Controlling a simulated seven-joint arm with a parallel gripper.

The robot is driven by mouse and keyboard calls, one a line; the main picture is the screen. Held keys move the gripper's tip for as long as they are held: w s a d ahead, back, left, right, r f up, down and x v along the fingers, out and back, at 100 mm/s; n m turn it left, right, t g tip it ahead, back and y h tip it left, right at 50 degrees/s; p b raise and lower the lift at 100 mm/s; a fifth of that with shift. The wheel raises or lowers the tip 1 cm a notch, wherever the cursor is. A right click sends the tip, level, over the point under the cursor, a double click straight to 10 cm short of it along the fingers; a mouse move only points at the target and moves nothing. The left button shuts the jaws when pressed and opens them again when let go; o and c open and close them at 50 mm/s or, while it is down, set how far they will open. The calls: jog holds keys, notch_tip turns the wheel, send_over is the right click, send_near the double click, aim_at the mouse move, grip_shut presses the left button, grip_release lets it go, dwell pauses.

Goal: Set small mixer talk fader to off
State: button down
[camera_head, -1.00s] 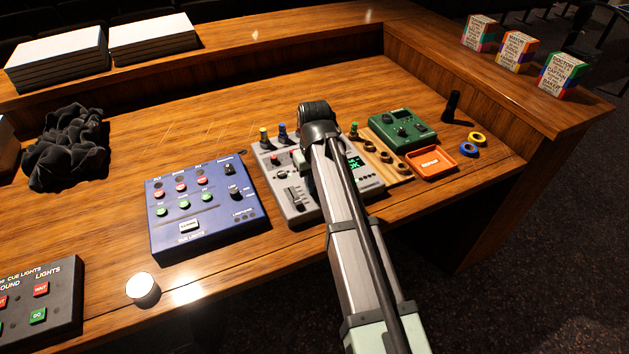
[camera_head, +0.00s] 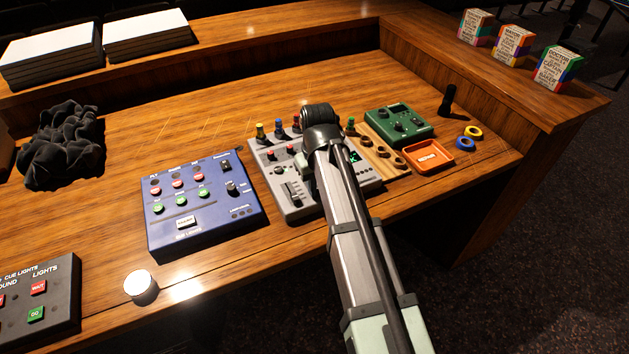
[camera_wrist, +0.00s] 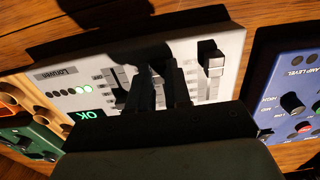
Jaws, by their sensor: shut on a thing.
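The small grey mixer (camera_head: 278,180) stands on the desk between a blue panel and a wooden strip; its body also shows in the wrist view (camera_wrist: 232,45). It has slotted faders, coloured knobs along its far edge and a green "OK" display (camera_wrist: 88,115). My gripper (camera_wrist: 162,75) reaches down onto the fader area, its dark fingers close together and shut on a fader cap that they hide. One fader (camera_wrist: 213,60) stands clear to the right; another (camera_wrist: 120,97) is just left of the fingers. I cannot read the fader labels. In the head view my arm hides the fingers.
The blue panel (camera_head: 215,215) is close on the mixer's left. On its right are a wooden strip with rings (camera_head: 375,145), a green box (camera_head: 400,122) and an orange tray (camera_head: 425,165). A black cloth (camera_head: 62,145) lies at left. The desk behind the mixer is clear.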

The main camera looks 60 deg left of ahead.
jog(key=shift+d, duration=0.2)
jog(key=c, duration=1)
grip_release()
jog(key=shift+c, duration=0.2)
jog(key=shift+a+r, duration=0.1)
jog(key=shift+r, duration=0.05)
notch_tip(320, 180, up, 14)
jog(key=shift+f, duration=0.2)
